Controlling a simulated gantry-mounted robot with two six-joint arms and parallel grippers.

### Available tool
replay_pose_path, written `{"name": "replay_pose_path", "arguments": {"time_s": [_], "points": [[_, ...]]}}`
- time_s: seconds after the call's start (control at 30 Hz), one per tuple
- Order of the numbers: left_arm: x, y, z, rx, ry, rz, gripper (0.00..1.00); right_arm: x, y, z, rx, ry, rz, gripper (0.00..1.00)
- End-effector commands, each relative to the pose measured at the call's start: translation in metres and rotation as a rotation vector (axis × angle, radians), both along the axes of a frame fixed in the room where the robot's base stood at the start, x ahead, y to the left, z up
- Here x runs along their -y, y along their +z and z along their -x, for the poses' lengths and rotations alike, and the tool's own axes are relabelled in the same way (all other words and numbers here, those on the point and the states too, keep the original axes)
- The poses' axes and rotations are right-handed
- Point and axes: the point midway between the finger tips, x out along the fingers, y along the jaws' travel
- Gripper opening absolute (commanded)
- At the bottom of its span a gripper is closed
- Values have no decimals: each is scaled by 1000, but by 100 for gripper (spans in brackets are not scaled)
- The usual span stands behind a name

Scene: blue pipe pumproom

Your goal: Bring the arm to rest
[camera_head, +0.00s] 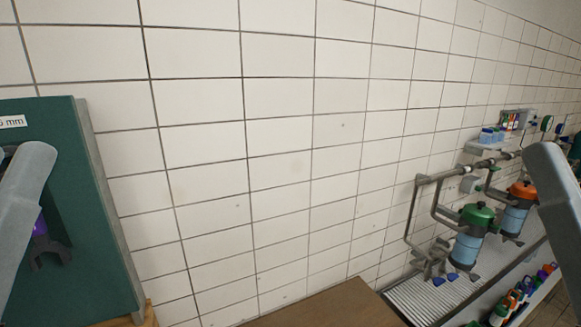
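My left arm's grey link (22,205) comes in at the left edge in front of a dark green board. My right arm's grey link (560,215) shows at the right edge.
A brown surface (320,310) lies bare below the tiled wall. Grey pipes with green-topped (470,232) and orange-topped (516,208) blue filters stand right.

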Motion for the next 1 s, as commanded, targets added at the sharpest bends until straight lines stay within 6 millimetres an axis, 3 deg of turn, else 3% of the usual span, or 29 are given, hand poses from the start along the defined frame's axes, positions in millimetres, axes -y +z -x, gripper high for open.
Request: {"name": "replay_pose_path", "arguments": {"time_s": [0.03,0.2,0.3,0.43,1.0], "points": [[0,55,0,0,0,0,42,0,55,0,0,0,0,50],[0,131,0,0,1,1,42,0,131,0,0,0,0,50],[0,159,0,-1,1,1,42,0,159,0,0,0,0,50],[0,173,0,-1,1,1,42,0,173,0,0,0,0,50],[0,169,0,0,1,1,42,0,169,0,-1,0,0,50]]}}
